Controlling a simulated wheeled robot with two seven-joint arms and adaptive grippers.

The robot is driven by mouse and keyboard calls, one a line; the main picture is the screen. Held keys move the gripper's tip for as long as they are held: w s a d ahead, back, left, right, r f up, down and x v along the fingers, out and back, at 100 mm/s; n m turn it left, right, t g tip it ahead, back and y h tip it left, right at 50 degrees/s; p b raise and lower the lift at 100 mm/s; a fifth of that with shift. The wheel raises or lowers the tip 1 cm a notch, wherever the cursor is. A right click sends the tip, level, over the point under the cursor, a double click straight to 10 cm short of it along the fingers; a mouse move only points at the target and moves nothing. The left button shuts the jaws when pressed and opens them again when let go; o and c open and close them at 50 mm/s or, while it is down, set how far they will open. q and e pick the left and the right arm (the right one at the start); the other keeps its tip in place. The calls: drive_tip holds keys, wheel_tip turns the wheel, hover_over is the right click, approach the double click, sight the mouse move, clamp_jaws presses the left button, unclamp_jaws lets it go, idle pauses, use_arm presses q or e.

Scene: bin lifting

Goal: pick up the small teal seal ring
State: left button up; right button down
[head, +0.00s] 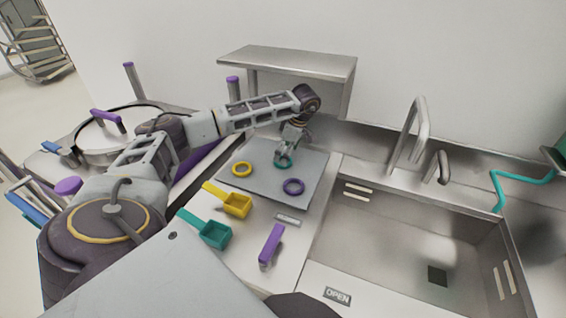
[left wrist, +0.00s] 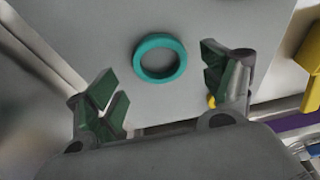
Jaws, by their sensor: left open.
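The small teal seal ring (head: 283,163) lies flat on a grey mat (head: 262,183) on the counter. My left gripper (head: 287,156) is above it, pointing down, and hides part of it in the head view. In the left wrist view the whole teal ring (left wrist: 160,58) shows, apart from the fingers and a little beyond the line between their tips. The left gripper (left wrist: 160,88) is open, with nothing between its fingers. My right gripper is not in view.
Yellow (head: 236,205) and teal (head: 214,234) scoops and a purple-handled tool (head: 271,243) lie in front. A sink (head: 420,235) is right; a shelf (head: 290,62) stands behind.

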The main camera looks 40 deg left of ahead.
use_arm(q)
drive_tip(key=shift+x, duration=1.05)
drive_tip(key=shift+a+f, duration=0.15)
drive_tip(key=shift+f, duration=0.4)
drive_tip(key=shift+c, duration=0.3)
drive_tip(key=c, duration=0.7)
drive_tip(key=shift+c, duration=0.8)
drive_tip(key=shift+r, duration=0.15)
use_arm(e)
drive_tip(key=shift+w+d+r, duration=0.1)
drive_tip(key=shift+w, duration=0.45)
